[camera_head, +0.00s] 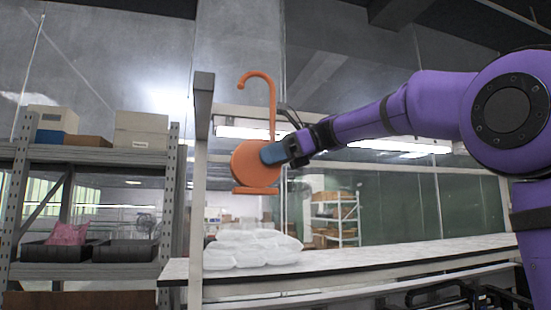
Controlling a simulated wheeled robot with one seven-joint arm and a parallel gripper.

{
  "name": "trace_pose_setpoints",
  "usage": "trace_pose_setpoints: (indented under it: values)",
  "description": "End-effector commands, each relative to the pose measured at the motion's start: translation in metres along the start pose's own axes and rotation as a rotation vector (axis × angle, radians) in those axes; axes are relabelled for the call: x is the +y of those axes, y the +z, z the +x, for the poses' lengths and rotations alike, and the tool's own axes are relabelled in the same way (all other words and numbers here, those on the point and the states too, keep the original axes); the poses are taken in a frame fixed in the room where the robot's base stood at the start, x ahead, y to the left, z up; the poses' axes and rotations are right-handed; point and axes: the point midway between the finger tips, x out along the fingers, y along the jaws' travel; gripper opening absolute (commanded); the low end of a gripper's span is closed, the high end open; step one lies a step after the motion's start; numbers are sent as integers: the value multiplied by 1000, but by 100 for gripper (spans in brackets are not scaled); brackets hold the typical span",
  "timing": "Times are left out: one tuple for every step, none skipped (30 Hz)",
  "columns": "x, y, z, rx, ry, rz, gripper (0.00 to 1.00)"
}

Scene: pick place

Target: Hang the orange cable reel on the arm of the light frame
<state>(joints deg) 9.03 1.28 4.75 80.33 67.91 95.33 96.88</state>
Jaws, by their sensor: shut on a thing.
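The orange cable reel (255,165) has a round disc body, a flat foot below and a long rod that curls into a hook at the top. My gripper (273,153), with blue fingers, comes in from the right and is shut on the reel's disc. It holds the reel upright in the air above the bench. The light frame (198,195) has a pale upright post left of the reel and a crossbar with lit tubes behind it. The hook tip opens downward, right of the post top, with a visible gap between them. Depth between hook and frame is hard to judge.
White wrapped bags (252,250) lie on the pale bench (400,255) below the reel. A metal shelf (95,155) with boxes and dark bins stands at left. The bench to the right of the bags looks clear.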

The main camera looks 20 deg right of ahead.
Motion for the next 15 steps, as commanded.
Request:
trace_pose_setpoints:
  values:
    - [1, 2, 3, -1, 1, -2, 2]
    - [1, 3, 5, -1, 1, -2, 2]
    - [1, 4, 8, -1, 2, -2, 2]
    - [1, 5, 9, -1, 2, -1, 2]
    - [1, 5, 11, -1, 2, -1, 2]
    - [0, 6, 13, -1, 1, -1, 2]
    - [0, 7, 15, -1, 1, -1, 2]
    - [0, 8, 17, -1, 0, -1, 2]
    - [0, 9, 19, -1, 0, -1, 2]
    - [0, 9, 21, -1, 1, -1, 2]
    - [0, 10, 23, -1, 1, -2, 2]
    - [1, 11, 25, -1, 1, -2, 2]
    - [1, 12, 27, -1, 1, -2, 2]
    - [0, 13, 29, -1, 1, -2, 2]
    - [0, 14, 31, -1, 1, -2, 2]
